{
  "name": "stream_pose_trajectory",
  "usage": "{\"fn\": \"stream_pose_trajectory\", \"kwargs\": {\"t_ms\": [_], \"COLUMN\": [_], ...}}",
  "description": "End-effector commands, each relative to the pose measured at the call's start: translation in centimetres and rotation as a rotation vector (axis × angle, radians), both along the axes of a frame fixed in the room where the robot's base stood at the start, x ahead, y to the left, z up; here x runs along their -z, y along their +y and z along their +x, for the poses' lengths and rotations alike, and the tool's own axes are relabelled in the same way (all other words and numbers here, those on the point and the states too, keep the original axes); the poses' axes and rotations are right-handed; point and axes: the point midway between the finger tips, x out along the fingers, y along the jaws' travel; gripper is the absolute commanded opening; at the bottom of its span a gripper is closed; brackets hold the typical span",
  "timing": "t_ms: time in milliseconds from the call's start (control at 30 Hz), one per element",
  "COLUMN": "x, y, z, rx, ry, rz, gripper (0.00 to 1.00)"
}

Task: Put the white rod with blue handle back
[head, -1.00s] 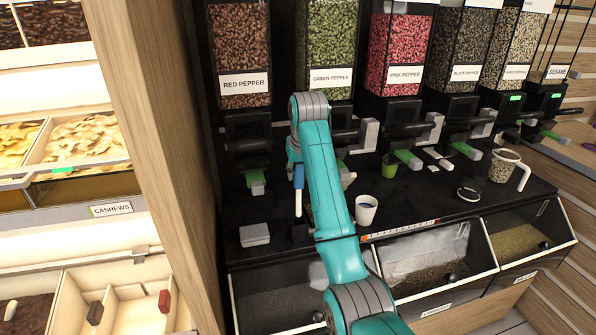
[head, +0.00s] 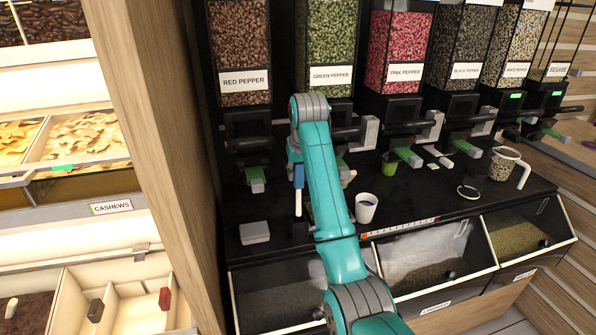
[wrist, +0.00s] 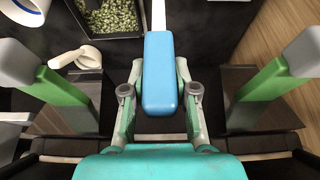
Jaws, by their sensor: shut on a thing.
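The white rod (wrist: 158,14) with its blue handle (wrist: 160,75) is in my gripper (wrist: 160,90) in the wrist view. The two fingers are shut on the blue handle from either side, and the white rod points away toward the top of the picture. My arm hides most of the gripper there.
Pepper dispensers (head: 331,50) line the back, with green-tipped levers (head: 408,156) below. A wooden panel (head: 160,150) rises at left.

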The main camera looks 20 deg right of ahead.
Motion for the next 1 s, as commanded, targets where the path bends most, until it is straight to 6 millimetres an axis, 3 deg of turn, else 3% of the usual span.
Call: {"fn": "stream_pose_trajectory", "kwargs": {"t_ms": [1000], "x": [0.61], "y": [0.0], "z": [0.01], "rx": [0.0], "ry": [0.0], "rz": [0.0], "gripper": [0.0]}}
